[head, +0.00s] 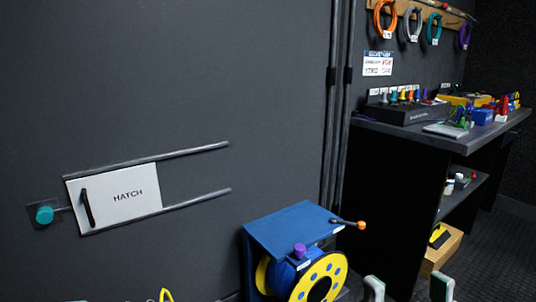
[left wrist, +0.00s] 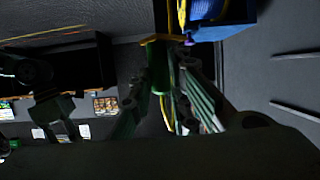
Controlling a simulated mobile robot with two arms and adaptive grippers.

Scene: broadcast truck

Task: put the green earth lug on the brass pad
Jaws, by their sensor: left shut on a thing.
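In the left wrist view my left gripper (left wrist: 168,72) is shut on a slim green piece, which I take to be the green earth lug (left wrist: 161,76). A brownish-yellow strip crosses near its far end, and a yellow strand hangs beside it. In the head view only a bit of yellow loop (head: 165,295) shows at the bottom edge; the left gripper itself is out of that view. My right gripper (head: 408,287) shows two separated fingertips at the bottom of the head view, open and with nothing between them. I cannot make out the brass pad in either view.
A white HATCH panel (head: 128,194) sits between two rails on the dark wall, with a teal knob (head: 44,215) at its left. A blue stand (head: 290,232) with a yellow reel (head: 322,280) stands at lower centre. A cluttered bench (head: 440,134) is at right.

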